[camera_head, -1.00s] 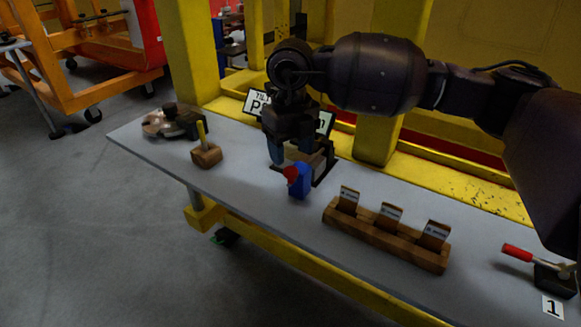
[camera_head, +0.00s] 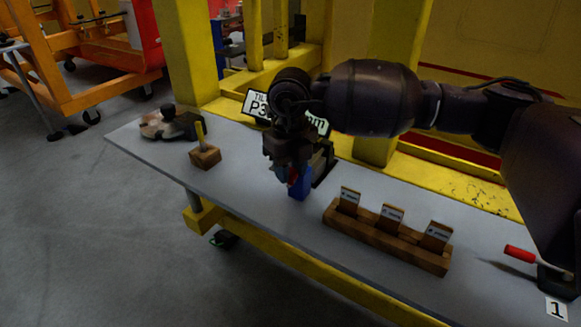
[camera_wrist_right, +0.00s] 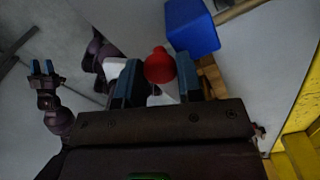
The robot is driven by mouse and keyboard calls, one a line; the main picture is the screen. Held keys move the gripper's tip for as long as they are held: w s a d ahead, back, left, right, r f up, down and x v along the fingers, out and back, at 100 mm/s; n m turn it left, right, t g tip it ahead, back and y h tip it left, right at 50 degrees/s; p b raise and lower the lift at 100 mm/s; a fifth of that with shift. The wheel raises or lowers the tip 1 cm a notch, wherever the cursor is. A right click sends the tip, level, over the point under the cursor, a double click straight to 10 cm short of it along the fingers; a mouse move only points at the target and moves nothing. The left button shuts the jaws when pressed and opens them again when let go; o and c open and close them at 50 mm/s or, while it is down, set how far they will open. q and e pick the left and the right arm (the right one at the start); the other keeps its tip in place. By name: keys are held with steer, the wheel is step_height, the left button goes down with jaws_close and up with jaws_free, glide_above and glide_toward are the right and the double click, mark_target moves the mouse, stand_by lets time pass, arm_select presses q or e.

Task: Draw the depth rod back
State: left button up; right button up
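The depth rod appears to be the part with the red knob (camera_wrist_right: 160,66) on the black gauge with a blue block (camera_head: 299,188). The blue block also shows in the wrist view (camera_wrist_right: 192,28). My right gripper (camera_head: 287,174) is lowered over the red knob and mostly hides it in the head view. In the wrist view, the right gripper's blue fingers (camera_wrist_right: 158,82) stand apart on either side of the knob, and no firm grip shows. My left gripper (camera_wrist_right: 43,69) shows small in the wrist view, fingers apart and empty, away from the gauge.
A sign (camera_head: 257,104) stands behind the gauge. A wooden rack (camera_head: 385,242) with several labelled cards is to the right. A small wooden block with a yellow peg (camera_head: 205,157) and a round dark tool (camera_head: 171,125) are left. A red-handled lever (camera_head: 520,254) is far right.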

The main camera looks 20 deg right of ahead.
jaws_close()
steer(key=shift+s+a+r+p, duration=0.2)
steer(key=shift+s+a+p, duration=0.15)
steer(key=shift+a+p, duration=0.1)
steer(key=shift+s+a+f, duration=0.3)
steer(key=shift+s+a, duration=0.15)
steer(key=shift+a, duration=0.15)
steer(key=o, duration=0.8)
jaws_free()
steer(key=shift+a, duration=0.1)
steer(key=shift+c, duration=0.2)
